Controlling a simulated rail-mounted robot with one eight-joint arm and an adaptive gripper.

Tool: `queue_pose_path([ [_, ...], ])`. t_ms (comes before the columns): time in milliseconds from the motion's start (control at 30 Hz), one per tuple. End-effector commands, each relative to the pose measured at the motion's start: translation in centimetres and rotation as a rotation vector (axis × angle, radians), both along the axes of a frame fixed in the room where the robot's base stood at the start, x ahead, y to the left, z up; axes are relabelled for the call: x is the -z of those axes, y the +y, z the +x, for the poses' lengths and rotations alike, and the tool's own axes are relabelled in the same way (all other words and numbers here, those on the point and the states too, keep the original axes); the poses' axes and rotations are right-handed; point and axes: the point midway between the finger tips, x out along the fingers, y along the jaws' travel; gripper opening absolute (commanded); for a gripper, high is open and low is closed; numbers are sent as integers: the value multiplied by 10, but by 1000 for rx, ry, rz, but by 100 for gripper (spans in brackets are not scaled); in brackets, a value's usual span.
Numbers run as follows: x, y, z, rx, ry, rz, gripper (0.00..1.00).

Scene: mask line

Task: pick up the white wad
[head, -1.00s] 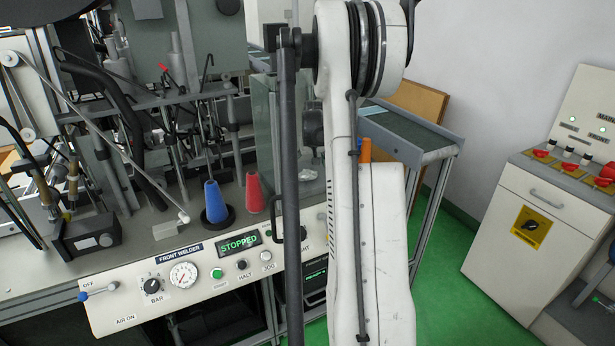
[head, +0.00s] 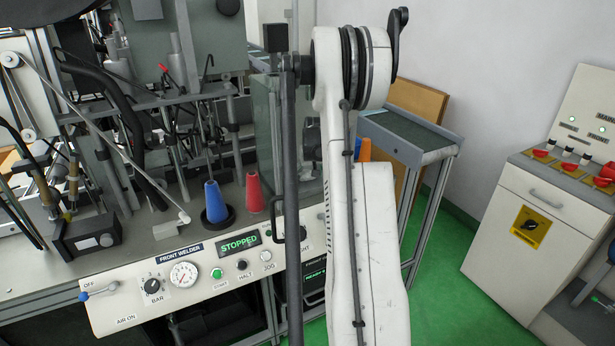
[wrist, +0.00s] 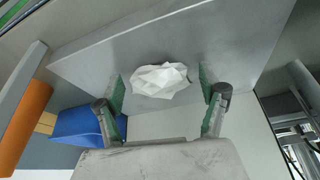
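The white wad (wrist: 160,80) is a crumpled, faceted white lump on a grey metal surface (wrist: 215,45) in the wrist view. My gripper (wrist: 165,92) is open, with one green-padded finger on each side of the wad. There are gaps between the fingers and the wad, which appears a little beyond or level with the fingertips. In the head view the wad is not visible, and my arm hides most of the gripper.
A blue cone (head: 214,202) and a red cone (head: 254,192) stand on the bench left of my arm. A clear upright guard panel is beside them. In the wrist view, an orange cylinder (wrist: 22,125) and a blue object (wrist: 82,127) lie to the left.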

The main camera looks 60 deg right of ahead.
Motion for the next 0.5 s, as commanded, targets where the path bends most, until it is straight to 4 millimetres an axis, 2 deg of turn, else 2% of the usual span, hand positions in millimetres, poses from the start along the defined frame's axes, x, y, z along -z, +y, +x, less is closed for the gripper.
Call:
queue_pose_path([
  [33,0,0,0,0,0,0,65],
  [167,0,0,0,0,0,0,49],
  [500,0,0,0,0,0,0,49],
])
